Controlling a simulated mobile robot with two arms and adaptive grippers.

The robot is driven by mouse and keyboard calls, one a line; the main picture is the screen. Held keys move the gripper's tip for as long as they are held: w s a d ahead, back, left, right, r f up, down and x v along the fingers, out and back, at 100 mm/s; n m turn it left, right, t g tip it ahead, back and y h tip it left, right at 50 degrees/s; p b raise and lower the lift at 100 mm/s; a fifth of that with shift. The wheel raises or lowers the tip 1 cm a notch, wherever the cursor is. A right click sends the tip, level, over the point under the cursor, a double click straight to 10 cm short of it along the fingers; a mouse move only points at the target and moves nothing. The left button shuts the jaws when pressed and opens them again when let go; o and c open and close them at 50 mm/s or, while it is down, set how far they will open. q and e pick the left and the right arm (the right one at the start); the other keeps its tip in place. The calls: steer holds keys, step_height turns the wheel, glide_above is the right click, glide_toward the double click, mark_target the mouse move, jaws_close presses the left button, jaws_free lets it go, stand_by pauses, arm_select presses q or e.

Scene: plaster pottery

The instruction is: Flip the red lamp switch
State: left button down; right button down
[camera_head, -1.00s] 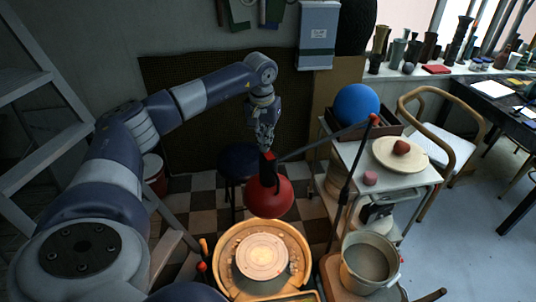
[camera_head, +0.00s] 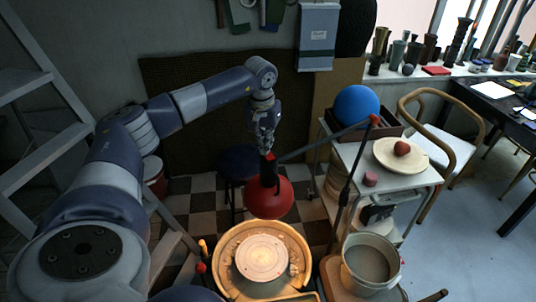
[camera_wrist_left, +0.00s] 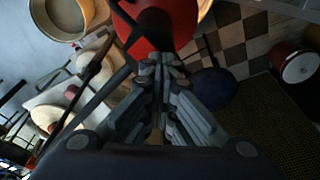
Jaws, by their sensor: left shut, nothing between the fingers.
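The lamp has a round red shade (camera_head: 268,200) hanging on a thin dark jointed arm (camera_head: 318,142). A small red piece (camera_head: 270,156), which looks like the switch, sits on top of its black neck (camera_head: 269,173). My left gripper (camera_head: 267,149) points down just above this red piece, shut and empty. Whether it touches the piece I cannot tell. In the left wrist view the closed fingers (camera_wrist_left: 162,62) reach toward the black neck (camera_wrist_left: 153,20) and the red shade (camera_wrist_left: 186,14); the switch itself is not clear there. My right gripper is not in view.
A brightly lit pottery wheel (camera_head: 262,257) stands under the lamp. A bucket (camera_head: 370,262) is at its right. A white cart (camera_head: 416,181) with a blue ball (camera_head: 357,104) stands behind, beside a wooden chair (camera_head: 446,142). A dark stool (camera_head: 237,163) is behind the lamp.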

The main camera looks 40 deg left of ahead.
arm_select(q)
steer(key=shift+a+r+p, duration=0.1)
steer(key=shift+r+p, duration=0.75)
steer(key=shift+p, duration=0.05)
steer(key=shift+r+p, duration=1.9)
steer(key=shift+r, duration=0.65)
steer(key=shift+f, duration=0.1)
